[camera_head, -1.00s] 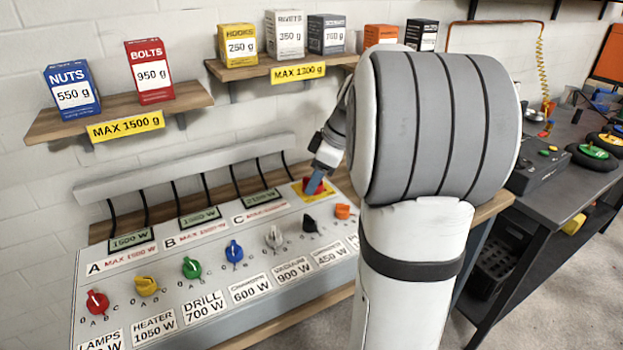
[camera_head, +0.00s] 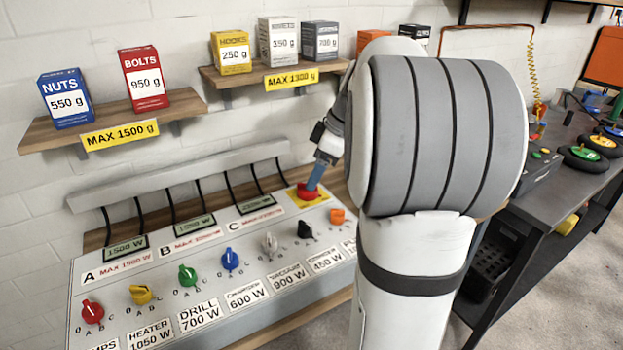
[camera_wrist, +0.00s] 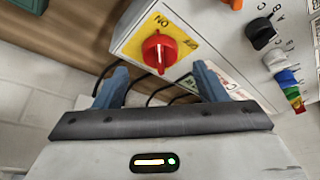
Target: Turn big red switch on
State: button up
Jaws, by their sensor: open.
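The big red switch (camera_wrist: 158,51) sits on a yellow plate (camera_wrist: 183,30) in the wrist view. A white line on its handle runs nearly up and down in that view. Lettering on the plate appears inverted, with one label above the switch and another to its right. In the head view the red switch (camera_head: 309,194) is at the far right corner of the grey panel. My gripper (camera_wrist: 160,68) is open, with its blue fingers apart, one on each side below the switch. In the head view my gripper (camera_head: 317,174) is just above the switch; contact cannot be told.
The panel (camera_head: 215,245) carries several smaller coloured knobs, including a black knob (camera_head: 305,229) and an orange knob (camera_head: 337,216) near the switch. Black cables run behind it. Shelves with boxes hang above. A dark workbench (camera_head: 560,200) stands at right.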

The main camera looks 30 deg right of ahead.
jog(key=shift+v, duration=1.8)
jog(key=s+a+m+h+p, duration=0.3)
jog(key=s+a+m+p, duration=0.6)
jog(key=s+a, duration=0.8)
jog(key=shift+a+f+p, duration=0.35)
jog(key=shift+a+p, duration=0.15)
jog(key=shift+p, duration=0.6)
